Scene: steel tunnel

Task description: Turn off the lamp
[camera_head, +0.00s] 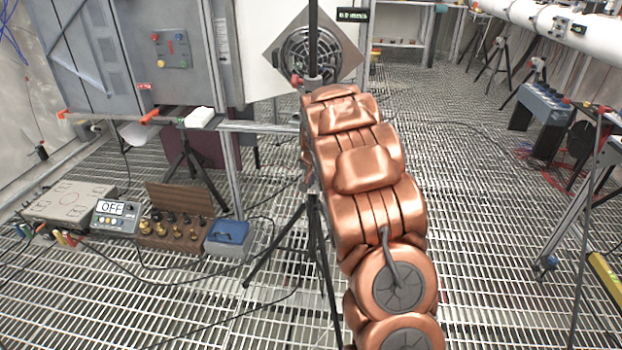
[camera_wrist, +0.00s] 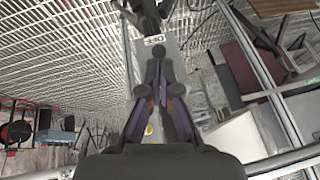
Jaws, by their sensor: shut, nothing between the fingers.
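My gripper (camera_wrist: 158,62) shows in the wrist view with its dark fingers shut and nothing between them. Its tips are near a small light label (camera_wrist: 155,40) that seems to read OFF; I cannot tell whether they touch anything. In the head view my copper arm hides the gripper. A grey box with an OFF display (camera_head: 115,208) and small buttons stands on the floor at the left. A round, grilled fixture (camera_head: 311,52) on a diamond-shaped plate is partly behind a dark pole. I cannot tell which thing is the lamp, and no lit lamp is clear.
A wooden block with brass knobs (camera_head: 175,228) and a blue box (camera_head: 228,238) stand beside the display box, with cables around. A tripod (camera_head: 312,230) stands close to my arm. A grey cabinet (camera_head: 165,50) with coloured buttons is behind. Grated floor is open at centre right.

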